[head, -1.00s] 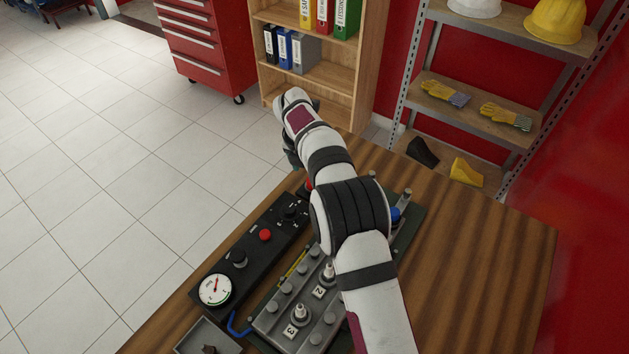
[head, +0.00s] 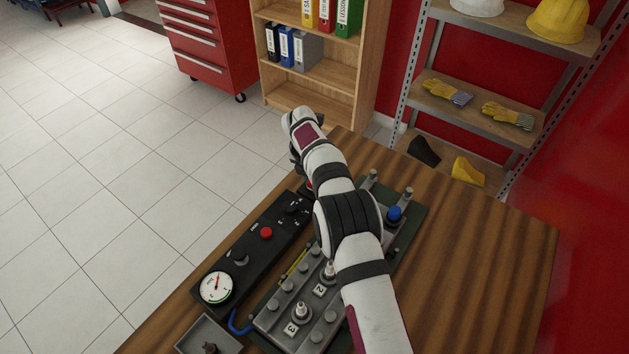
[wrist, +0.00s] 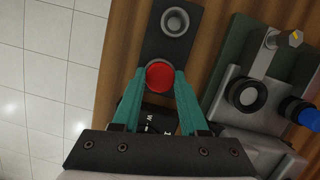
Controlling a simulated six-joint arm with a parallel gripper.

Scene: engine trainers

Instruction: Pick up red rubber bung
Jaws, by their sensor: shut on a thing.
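The red rubber bung (wrist: 160,76) is round and sits between the teal fingertips of my gripper (wrist: 160,78) in the wrist view. The fingers are shut on it, one on each side. A dark plate with a grey ring-shaped socket (wrist: 175,22) lies just beyond the bung. I cannot tell whether the bung is clear of the surface below it. In the head view my arm hides the gripper's fingers, and only a sliver of red shows beside the wrist.
A black control panel with a red button (head: 266,232) and a gauge (head: 216,288) lies left of the grey engine block (head: 268,318). A blue cap (head: 394,213) stands right of my arm. The wooden table (head: 480,270) is clear at right.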

